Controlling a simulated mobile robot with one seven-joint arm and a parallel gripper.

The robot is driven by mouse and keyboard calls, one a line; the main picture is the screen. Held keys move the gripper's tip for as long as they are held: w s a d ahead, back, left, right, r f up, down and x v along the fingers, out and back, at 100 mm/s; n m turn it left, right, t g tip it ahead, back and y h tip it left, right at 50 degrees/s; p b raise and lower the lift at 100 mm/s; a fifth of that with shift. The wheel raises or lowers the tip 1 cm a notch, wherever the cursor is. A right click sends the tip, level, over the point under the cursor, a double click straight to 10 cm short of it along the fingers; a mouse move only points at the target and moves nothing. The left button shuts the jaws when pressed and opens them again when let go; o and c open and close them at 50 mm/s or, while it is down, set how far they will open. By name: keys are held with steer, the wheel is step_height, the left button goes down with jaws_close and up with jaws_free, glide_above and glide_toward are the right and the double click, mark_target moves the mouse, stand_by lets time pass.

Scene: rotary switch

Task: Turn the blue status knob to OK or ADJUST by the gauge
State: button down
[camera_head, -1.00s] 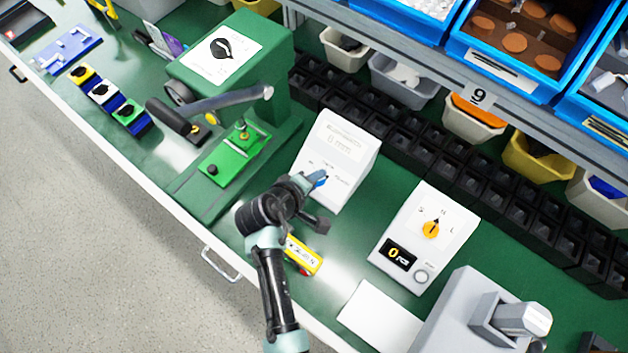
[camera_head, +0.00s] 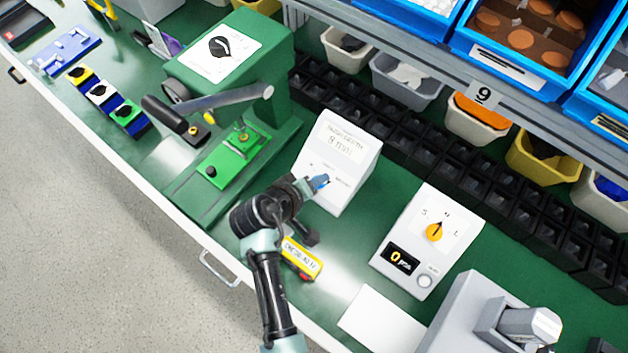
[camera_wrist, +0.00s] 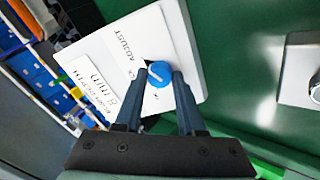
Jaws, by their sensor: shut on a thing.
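The blue knob (camera_head: 321,181) is on the sloping face of a white box (camera_head: 348,150) in the head view. The word ADJUST (camera_wrist: 122,45) is readable beside the knob. Another label is partly hidden by a finger. The box's upper panel (camera_wrist: 97,87) reads 8 mm, with smaller print that I cannot read surely.
A green press (camera_head: 235,60) with a lever stands to the left. A white box with an orange knob (camera_head: 434,232) stands to the right. A yellow instrument (camera_head: 301,258) lies beside my arm. Black bins (camera_head: 440,150) line the back. A white sheet (camera_head: 380,320) lies in front.

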steer(key=c, duration=0.5)
jaws_free()
steer(key=v, duration=1.3)
